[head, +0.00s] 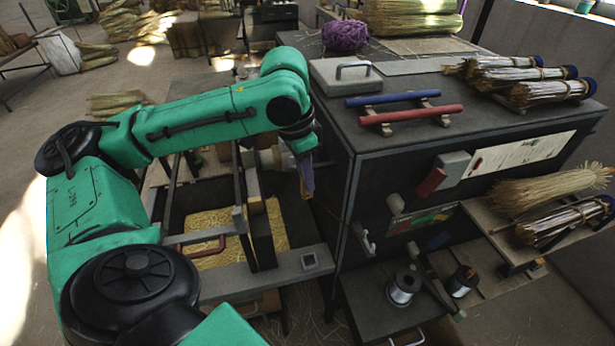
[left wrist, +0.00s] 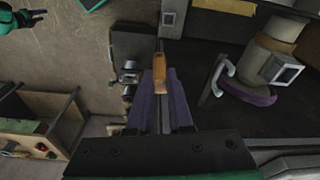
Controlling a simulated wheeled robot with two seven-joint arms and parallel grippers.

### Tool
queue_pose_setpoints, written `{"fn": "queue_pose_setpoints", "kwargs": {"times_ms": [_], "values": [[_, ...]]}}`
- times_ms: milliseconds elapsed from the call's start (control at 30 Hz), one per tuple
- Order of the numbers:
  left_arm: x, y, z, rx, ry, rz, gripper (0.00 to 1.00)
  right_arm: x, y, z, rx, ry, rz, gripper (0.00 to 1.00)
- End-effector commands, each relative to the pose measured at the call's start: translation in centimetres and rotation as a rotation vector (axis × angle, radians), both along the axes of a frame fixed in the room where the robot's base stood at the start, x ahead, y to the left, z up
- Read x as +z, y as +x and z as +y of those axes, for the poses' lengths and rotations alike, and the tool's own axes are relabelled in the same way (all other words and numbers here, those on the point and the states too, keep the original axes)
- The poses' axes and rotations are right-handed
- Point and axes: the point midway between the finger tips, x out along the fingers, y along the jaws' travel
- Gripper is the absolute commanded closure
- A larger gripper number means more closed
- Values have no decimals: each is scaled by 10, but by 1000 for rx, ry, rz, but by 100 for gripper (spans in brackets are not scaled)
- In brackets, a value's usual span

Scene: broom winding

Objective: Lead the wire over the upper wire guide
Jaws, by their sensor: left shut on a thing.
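My left gripper (head: 306,180) hangs at the end of the green arm, beside the left side of the dark cabinet. In the left wrist view its purple fingers (left wrist: 161,105) are shut on a small orange-brown piece (left wrist: 160,72). A white hook-shaped guide (head: 367,242) is on the cabinet's front, lower and to the right of the gripper. A similar pale hook (left wrist: 220,78) shows in the left wrist view, right of the fingers and apart from them. I cannot tell which guide is the upper one. My right gripper is not seen.
A wire spool (head: 403,286) stands on the low shelf, with a darker spool (head: 462,280) to its right. Red and blue bars (head: 410,115) and brooms (head: 520,80) lie on the cabinet top. A straw-filled bin (head: 210,222) is below the arm.

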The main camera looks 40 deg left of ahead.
Motion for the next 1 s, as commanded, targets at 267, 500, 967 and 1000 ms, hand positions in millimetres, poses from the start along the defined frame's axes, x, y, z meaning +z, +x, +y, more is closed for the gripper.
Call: {"fn": "queue_pose_setpoints", "kwargs": {"times_ms": [267, 500, 967, 1000], "values": [[54, 2, 5, -2, 0, -2, 100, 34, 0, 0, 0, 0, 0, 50], [96, 3, 10, -1, 0, -2, 100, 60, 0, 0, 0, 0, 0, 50], [109, 30, 67, 2, -1, 3, 100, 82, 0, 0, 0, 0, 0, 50], [108, 34, 73, 2, -1, 1, 100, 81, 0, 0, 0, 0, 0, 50]]}}
